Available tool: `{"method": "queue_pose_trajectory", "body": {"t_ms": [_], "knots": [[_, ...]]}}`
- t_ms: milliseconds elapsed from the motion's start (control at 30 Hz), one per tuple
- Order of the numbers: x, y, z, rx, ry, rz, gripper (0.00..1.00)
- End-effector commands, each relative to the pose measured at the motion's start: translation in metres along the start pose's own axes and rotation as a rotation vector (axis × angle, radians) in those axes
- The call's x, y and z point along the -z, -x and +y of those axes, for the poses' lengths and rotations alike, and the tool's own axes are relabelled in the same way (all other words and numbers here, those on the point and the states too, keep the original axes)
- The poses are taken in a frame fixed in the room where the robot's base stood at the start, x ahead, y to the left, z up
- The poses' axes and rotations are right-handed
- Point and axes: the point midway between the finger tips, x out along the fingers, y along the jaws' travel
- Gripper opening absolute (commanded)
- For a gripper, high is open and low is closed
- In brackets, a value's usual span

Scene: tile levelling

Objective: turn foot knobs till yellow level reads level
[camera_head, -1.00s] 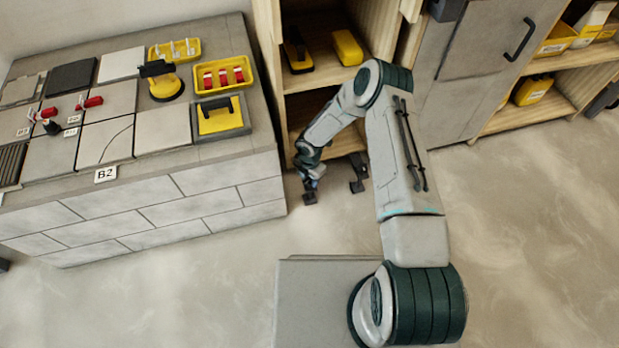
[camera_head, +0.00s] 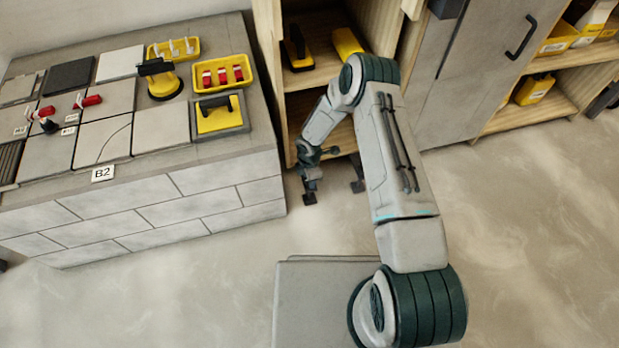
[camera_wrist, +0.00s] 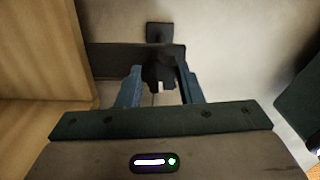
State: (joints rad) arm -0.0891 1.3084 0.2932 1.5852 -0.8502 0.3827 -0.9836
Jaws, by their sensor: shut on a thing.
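In the wrist view a dark foot knob (camera_wrist: 158,77) sits between the two blue fingers of my gripper (camera_wrist: 160,88), which is shut on it. A dark square foot pad (camera_wrist: 159,32) rests on the floor just beyond the knob. In the head view my gripper (camera_head: 308,182) is low beside the wooden shelf unit's (camera_head: 293,150) front, above the left foot pad (camera_head: 309,198). A second dark foot (camera_head: 357,186) stands to its right. The knob itself is hidden by my gripper in the head view. I cannot make out a yellow level's reading.
A tiled block (camera_head: 150,215) stands close on the left, with tiles, yellow trays (camera_head: 222,74) and tools on top. A grey cabinet (camera_head: 475,75) stands at the right. The shelf holds yellow items (camera_head: 346,43). The floor in front is clear.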

Motion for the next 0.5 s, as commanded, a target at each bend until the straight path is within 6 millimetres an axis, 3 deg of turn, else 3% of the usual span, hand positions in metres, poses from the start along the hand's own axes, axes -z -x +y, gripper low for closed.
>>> {"method": "queue_pose_trajectory", "body": {"t_ms": [400,433,500], "knots": [[0.0,0.0001,0.0005,-0.001,-0.01,0.0,0.11],[0.0,0.0001,0.0005,-0.001,-0.01,0.0,0.36],[0.0,0.0,0.0005,-0.001,-0.01,0.0,0.55]]}}
